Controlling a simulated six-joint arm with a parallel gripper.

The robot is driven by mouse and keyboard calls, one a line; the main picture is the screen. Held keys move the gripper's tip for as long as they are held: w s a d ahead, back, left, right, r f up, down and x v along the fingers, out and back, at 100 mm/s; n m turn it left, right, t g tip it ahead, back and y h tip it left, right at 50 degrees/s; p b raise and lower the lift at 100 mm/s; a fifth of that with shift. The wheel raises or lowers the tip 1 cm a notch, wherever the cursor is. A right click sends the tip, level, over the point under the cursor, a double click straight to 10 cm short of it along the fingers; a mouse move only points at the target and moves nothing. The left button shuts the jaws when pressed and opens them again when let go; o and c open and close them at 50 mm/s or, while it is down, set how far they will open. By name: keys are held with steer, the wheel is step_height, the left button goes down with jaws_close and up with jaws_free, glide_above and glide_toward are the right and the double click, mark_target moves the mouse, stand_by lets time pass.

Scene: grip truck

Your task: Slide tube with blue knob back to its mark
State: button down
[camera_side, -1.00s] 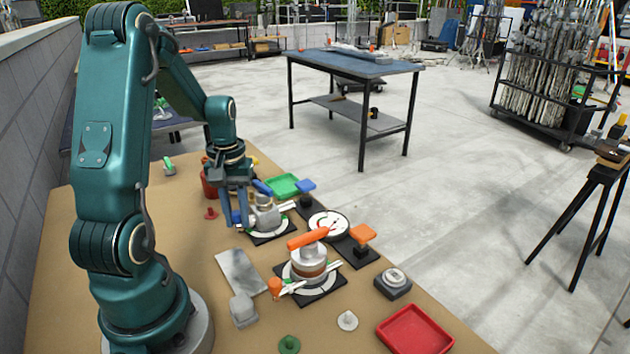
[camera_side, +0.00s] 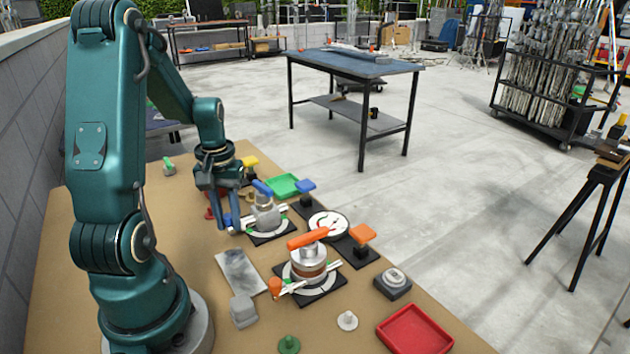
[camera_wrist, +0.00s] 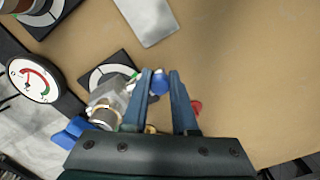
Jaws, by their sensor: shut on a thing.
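The blue knob (camera_wrist: 160,82) sits between the two fingers of my gripper (camera_wrist: 162,80), which is shut on it. In the side view my gripper (camera_side: 229,222) hangs at the left end of the white tube (camera_side: 283,208). The tube passes through a grey valve body (camera_side: 266,216) with a blue handle (camera_side: 262,187), on a black base with a white dial ring.
A similar unit with an orange handle (camera_side: 308,238) stands nearer the camera. A round gauge (camera_side: 328,225), a grey plate (camera_side: 240,272) and a green tray (camera_side: 283,186) are close by. A red tray (camera_side: 414,331) is at the front. Bare tabletop lies left of the grey plate.

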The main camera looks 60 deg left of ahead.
mark_target(227, 217)
steer(key=c, duration=0.7)
jaws_free()
steer(key=shift+s, duration=0.2)
steer(key=shift+r, duration=2.55)
steer(key=shift+w+d, duration=0.15)
steer(key=w+d+r+m+t+y, duration=0.1)
steer(key=w+d+r+m, duration=0.25)
steer(key=d, duration=0.25)
steer(key=s+d+r+m+t, duration=0.2)
steer(key=d+m, duration=0.1)
steer(key=d, duration=0.4)
steer(key=s+d+r+m+t+h, duration=0.1)
steer(key=s+d+r+m+t, duration=0.1)
steer(key=d+m, duration=0.2)
steer(key=shift+s+d+r, duration=0.25)
steer(key=shift+s+d, duration=0.15)
steer(key=shift+d, duration=1.25)
